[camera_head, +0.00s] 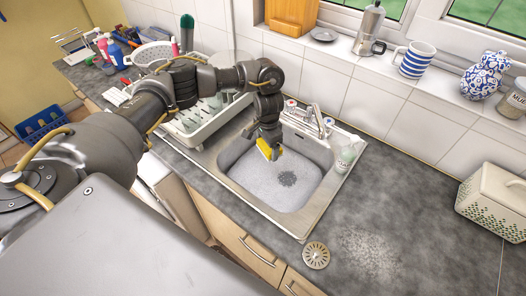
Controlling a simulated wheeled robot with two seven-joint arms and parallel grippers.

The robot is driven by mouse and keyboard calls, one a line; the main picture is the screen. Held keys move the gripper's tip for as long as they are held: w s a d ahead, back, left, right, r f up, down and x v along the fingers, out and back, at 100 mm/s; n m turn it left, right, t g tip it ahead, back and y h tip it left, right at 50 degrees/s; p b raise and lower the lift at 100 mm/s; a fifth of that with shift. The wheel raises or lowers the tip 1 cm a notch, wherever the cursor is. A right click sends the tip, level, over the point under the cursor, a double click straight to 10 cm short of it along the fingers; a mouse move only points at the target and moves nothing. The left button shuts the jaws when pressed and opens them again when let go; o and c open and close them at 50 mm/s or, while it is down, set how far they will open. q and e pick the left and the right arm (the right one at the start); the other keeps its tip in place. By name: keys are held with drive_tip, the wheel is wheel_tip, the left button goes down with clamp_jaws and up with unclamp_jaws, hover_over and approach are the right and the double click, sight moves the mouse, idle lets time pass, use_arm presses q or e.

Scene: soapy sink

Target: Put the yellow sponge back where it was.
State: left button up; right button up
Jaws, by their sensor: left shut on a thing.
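The yellow sponge (267,151) is held over the left part of the soapy sink. My left gripper (268,140) is shut on it, pointing down. Part of the sponge is hidden by the gripper. The sink (318,207) is a steel basin with whitish suds and a dark round patch on the bottom. I cannot tell exactly how high the sponge is above the suds. My right gripper is not in view.
A tap (322,121) stands at the sink's back edge, with a soap bottle (347,157) to its right. A drying rack (205,120) is left of the sink. A round metal strainer (316,255) lies on the front worktop. A cream basket (495,195) stands far right.

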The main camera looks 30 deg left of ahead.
sight(281, 150)
use_arm(q)
drive_tip(key=d+b, duration=0.1)
drive_tip(key=d+r+b, duration=0.1)
drive_tip(key=d, duration=0.1)
drive_tip(key=d+r+b, duration=0.1)
drive_tip(key=d, duration=0.1)
drive_tip(key=shift+w+d+r+b, duration=0.1)
drive_tip(key=shift+d+r+b, duration=0.05)
drive_tip(key=shift+b, duration=0.25)
drive_tip(key=s+d+r+b, duration=0.1)
drive_tip(key=s+r+b, duration=0.1)
drive_tip(key=s+b, duration=0.5)
drive_tip(key=s, duration=0.5)
drive_tip(key=shift+d+r, duration=0.2)
drive_tip(key=shift+r, duration=0.2)
